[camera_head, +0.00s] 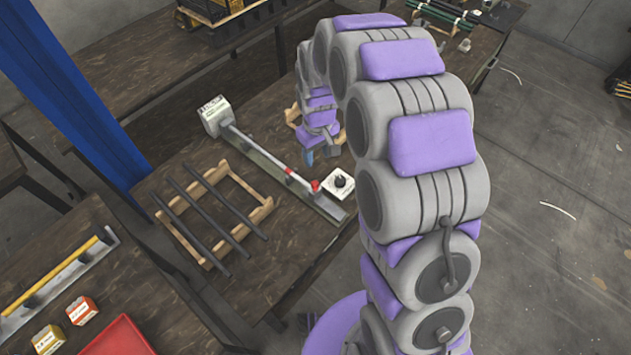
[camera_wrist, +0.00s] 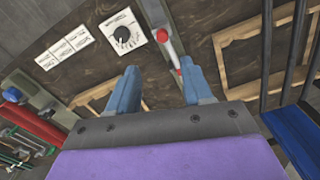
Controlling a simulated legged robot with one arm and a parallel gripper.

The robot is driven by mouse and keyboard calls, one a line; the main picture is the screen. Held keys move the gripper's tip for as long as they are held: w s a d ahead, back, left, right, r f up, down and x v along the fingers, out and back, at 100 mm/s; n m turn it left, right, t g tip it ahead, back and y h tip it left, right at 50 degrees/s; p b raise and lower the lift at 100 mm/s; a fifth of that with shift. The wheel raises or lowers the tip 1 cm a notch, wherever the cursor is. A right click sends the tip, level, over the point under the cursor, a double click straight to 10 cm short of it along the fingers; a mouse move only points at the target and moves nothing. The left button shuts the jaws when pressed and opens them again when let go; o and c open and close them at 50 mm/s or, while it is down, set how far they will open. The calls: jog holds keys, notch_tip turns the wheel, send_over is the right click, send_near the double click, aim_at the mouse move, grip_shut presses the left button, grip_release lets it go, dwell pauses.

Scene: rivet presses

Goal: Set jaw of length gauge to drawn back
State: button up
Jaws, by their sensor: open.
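The length gauge (camera_head: 262,153) is a long narrow rail on the dark wooden table, with a light box (camera_head: 214,113) at its far left end. A red-topped piece (camera_head: 315,186), perhaps the jaw, stands near its near end. A red and pale rod lies along the rail. A white plate with a black dial (camera_head: 338,183) sits beside the rail, also in the wrist view (camera_wrist: 123,34). My gripper (camera_wrist: 160,88) is open and empty, apart from the gauge.
A wooden rack with dark rods (camera_head: 218,208) lies left of the gauge. White label cards (camera_wrist: 66,46) lie near the dial. A blue post (camera_head: 75,95) rises at the left. A red tray (camera_head: 118,338) and small boxes (camera_head: 82,310) are on the near left table.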

aim_at(314, 183)
jog(key=f, duration=0.4)
jog(key=f+b, duration=0.1)
jog(key=f, duration=0.3)
jog(key=f+b, duration=0.1)
jog(key=f, duration=0.3)
jog(key=shift+a+f, duration=0.3)
jog(key=shift+a, duration=0.1)
jog(key=shift+d+f, duration=0.35)
jog(key=shift+f, duration=0.25)
jog(key=shift+a, duration=0.15)
jog(key=shift+a, duration=0.3)
jog(key=c, duration=0.3)
jog(key=shift+d, duration=0.2)
grip_shut()
